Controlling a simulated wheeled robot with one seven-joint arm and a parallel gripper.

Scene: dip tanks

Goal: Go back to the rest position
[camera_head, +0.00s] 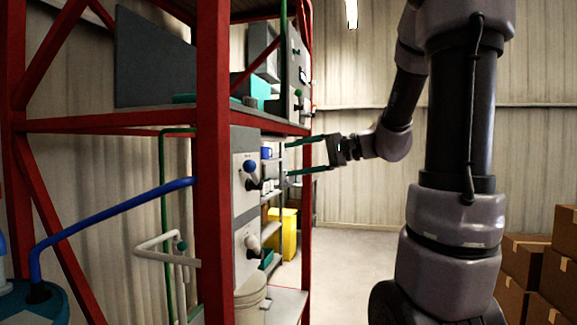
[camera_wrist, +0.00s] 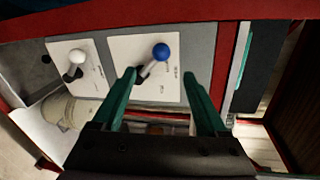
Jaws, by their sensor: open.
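My gripper (camera_head: 302,157) is stretched out to the left toward a panel on the red rack in the head view. Its two green fingers are apart with nothing between them. In the wrist view my gripper (camera_wrist: 160,76) shows the fingers spread in front of the panel. A lever with a blue knob (camera_wrist: 161,51) is just beyond the left finger, and I cannot tell whether they touch. A lever with a white knob (camera_wrist: 77,57) is further left. In the head view the blue knob (camera_head: 249,166) is above the white knob (camera_head: 252,242).
The red rack (camera_head: 213,200) fills the left side. A blue pipe (camera_head: 110,215) runs to a drum (camera_head: 35,303) at lower left. Cardboard boxes (camera_head: 525,260) are stacked at right. A yellow bin (camera_head: 284,233) stands behind the rack. Floor in the middle is clear.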

